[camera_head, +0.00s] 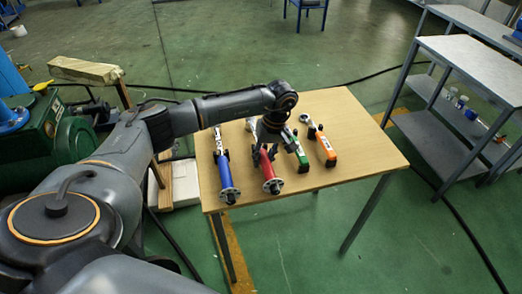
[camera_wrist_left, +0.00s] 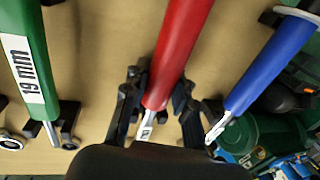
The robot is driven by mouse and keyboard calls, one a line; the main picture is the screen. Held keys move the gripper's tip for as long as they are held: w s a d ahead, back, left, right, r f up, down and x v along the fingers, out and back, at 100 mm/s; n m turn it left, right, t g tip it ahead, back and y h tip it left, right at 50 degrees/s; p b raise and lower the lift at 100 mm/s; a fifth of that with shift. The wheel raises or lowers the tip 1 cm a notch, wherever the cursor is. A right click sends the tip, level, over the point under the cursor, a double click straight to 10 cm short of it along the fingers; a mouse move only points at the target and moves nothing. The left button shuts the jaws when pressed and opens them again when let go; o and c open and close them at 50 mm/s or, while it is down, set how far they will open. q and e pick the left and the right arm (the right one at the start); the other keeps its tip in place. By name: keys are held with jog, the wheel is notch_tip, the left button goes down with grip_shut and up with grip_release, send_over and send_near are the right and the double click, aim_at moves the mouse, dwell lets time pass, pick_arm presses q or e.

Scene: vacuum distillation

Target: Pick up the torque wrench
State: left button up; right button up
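Several long-handled tools lie side by side on the wooden table: one blue (camera_head: 228,178), one red (camera_head: 268,170), one green (camera_head: 300,153) and one orange (camera_head: 327,148). I cannot tell from any label which is the torque wrench. My left gripper (camera_head: 268,137) is over the red tool, hiding part of it. In the left wrist view, the open fingers of my left gripper (camera_wrist_left: 157,98) straddle the lower end of the red handle (camera_wrist_left: 180,45). Whether they touch it is unclear. The green handle (camera_wrist_left: 27,50), marked 19 mm, and blue handle (camera_wrist_left: 272,65) lie either side. My right gripper is out of view.
The wooden table (camera_head: 370,140) has bare top at its right. Grey shelving (camera_head: 470,65) stands further right. A green machine (camera_head: 50,135) and a wooden beam (camera_head: 85,70) are at the left. Small dark supports hold the tools.

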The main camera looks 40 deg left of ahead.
pick_arm(q)
grip_shut()
jog(key=shift+w+r, duration=0.1)
jog(key=shift+r, duration=0.55)
notch_tip(320, 180, up, 2)
jog(key=shift+r, duration=0.15)
jog(key=s+d+r+b, duration=0.1)
jog(key=s+r, duration=0.3)
jog(key=s, duration=0.3)
jog(key=s+d+r+b, duration=0.1)
jog(key=s+r, duration=0.4)
jog(key=s, duration=0.2)
jog(key=shift+d+r, duration=0.3)
jog(key=shift+w, duration=0.1)
